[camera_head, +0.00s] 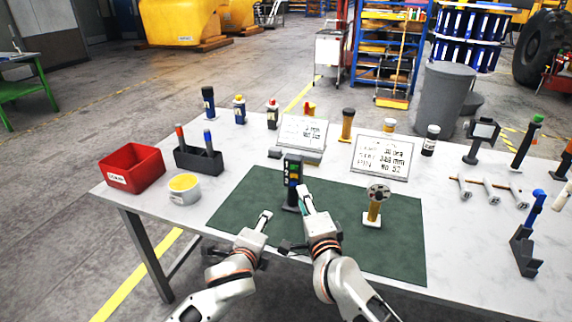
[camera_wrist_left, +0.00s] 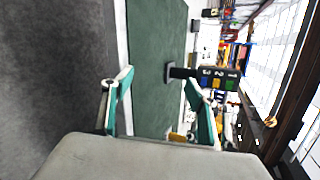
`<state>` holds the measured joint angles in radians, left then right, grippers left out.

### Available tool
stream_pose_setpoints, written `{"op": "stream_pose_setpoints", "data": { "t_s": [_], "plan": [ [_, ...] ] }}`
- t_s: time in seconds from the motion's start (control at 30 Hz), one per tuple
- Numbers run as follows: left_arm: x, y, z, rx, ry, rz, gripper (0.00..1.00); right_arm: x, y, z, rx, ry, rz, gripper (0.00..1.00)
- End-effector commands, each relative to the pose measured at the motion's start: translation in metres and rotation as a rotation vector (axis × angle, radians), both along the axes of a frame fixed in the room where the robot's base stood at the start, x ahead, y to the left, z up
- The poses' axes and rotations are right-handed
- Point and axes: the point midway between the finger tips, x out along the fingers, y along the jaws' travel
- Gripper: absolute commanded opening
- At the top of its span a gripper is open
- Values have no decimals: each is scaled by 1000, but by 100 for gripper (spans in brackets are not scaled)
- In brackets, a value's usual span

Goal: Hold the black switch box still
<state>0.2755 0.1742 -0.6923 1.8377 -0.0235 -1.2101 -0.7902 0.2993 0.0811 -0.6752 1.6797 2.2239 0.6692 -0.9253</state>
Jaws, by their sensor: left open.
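The black switch box (camera_head: 292,182) stands upright on the green mat (camera_head: 245,197), with colored switches on its face. It also shows in the left wrist view (camera_wrist_left: 207,76), lying sideways in that picture, with numbers by its switches. My left gripper (camera_head: 274,230) is open and empty, in front of the box and apart from it. Its two teal-padded fingers show in the left wrist view (camera_wrist_left: 158,92), with the box beyond the right-hand finger. My right gripper (camera_head: 304,194) is at the right side of the box, very close; I cannot tell whether it touches or how its fingers stand.
A gold-stemmed part with a round head (camera_head: 376,203) stands on the mat at right. Sign boards (camera_head: 382,157) stand behind. The mat's front right is clear.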

Motion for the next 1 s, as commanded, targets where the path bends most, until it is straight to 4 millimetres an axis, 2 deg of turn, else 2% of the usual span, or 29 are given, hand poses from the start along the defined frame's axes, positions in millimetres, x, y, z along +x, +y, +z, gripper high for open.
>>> {"op": "stream_pose_setpoints", "data": {
  "t_s": [0.03,0.27,0.4,0.6,0.7,0.8,1.0],
  "plan": [
    [12,-4,16,65,-34,-31,58,0,0,0,0,0,0,28],
    [53,-17,74,366,-158,-143,58,0,0,0,0,0,0,28],
    [65,-47,98,499,-215,-267,58,0,0,0,0,0,0,28],
    [77,-78,119,692,-278,-434,58,0,0,0,0,0,0,28],
    [86,-83,127,797,-300,-501,58,0,0,0,0,0,0,28],
    [95,-83,134,903,-314,-558,58,0,0,0,0,0,0,28],
    [114,-69,147,1079,-322,-627,58,0,0,0,0,0,0,28]
  ]
}}
